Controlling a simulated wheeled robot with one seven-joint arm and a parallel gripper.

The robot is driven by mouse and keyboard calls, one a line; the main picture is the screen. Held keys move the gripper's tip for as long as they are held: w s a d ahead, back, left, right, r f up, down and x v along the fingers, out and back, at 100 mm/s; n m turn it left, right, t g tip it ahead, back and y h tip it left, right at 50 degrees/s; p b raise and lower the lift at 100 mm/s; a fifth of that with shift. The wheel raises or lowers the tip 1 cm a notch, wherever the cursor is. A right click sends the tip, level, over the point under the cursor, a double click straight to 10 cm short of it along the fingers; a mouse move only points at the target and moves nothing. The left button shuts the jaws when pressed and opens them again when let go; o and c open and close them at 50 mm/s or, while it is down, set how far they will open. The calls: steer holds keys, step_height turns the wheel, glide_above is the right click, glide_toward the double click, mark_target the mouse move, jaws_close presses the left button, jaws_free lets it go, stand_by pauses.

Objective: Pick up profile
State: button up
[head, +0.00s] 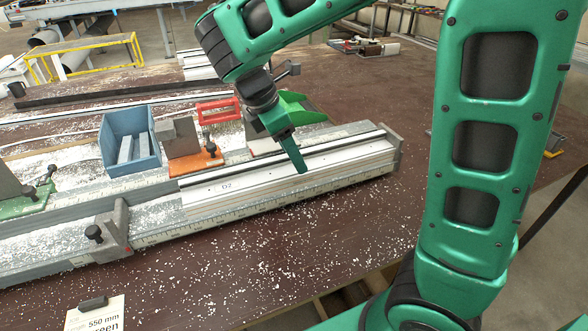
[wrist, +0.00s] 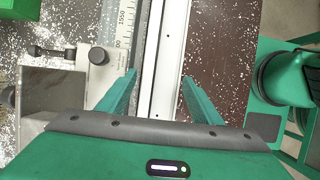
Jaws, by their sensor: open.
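The profile (head: 235,190) is a long silvery aluminium bar with a dark slot, labelled D2, lying along the scaled bench rail. My gripper (head: 300,158) is above its right half, pointing down, with one green finger in front of the bar's near side. The far finger's tip is hidden in the head view. In the wrist view the profile (wrist: 161,55) runs between the two spread fingers of my gripper (wrist: 159,78). The jaws are open, with a gap visible on both sides of the bar. Whether the fingertips reach below its top is unclear.
A grey end stop (head: 390,145) closes the rail's right end. A card (head: 95,314) reads "550 mm green". Chips litter the brown tabletop.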

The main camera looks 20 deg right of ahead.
steer(key=shift+x, duration=2.7)
steer(key=shift+s+a, duration=0.1)
steer(key=shift+a, duration=0.1)
steer(key=shift+c, duration=0.3)
steer(key=c, duration=1.4)
